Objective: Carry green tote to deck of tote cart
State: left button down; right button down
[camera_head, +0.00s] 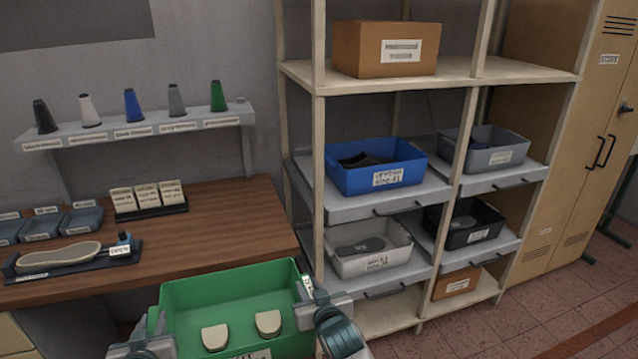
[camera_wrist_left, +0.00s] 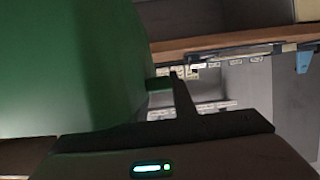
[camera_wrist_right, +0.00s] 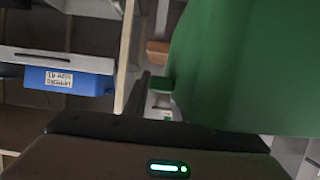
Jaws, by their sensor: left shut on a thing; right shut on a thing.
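The green tote (camera_head: 230,285) is held in front of me at the bottom of the head view, open side up, with two cream-coloured pieces inside and a label on its near wall. My left gripper (camera_head: 150,335) is shut on its left side, and my right gripper (camera_head: 312,305) is shut on its right side. The tote's green wall also fills much of the left wrist view (camera_wrist_left: 70,70) and of the right wrist view (camera_wrist_right: 245,65). I cannot make out the tote cart or its deck in any view.
A wooden bench (camera_head: 225,215) stands just beyond the tote at left, with a shoe sole on a dark tray (camera_head: 75,262). A shelf rack (camera_head: 318,180) with blue (camera_head: 375,178), grey and black totes stands to the right. Open tiled floor (camera_head: 540,310) lies at lower right.

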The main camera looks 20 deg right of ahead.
jog(key=f+b, duration=0.2)
jog(key=f, duration=0.1)
jog(key=f+b, duration=0.2)
jog(key=shift+s, duration=0.3)
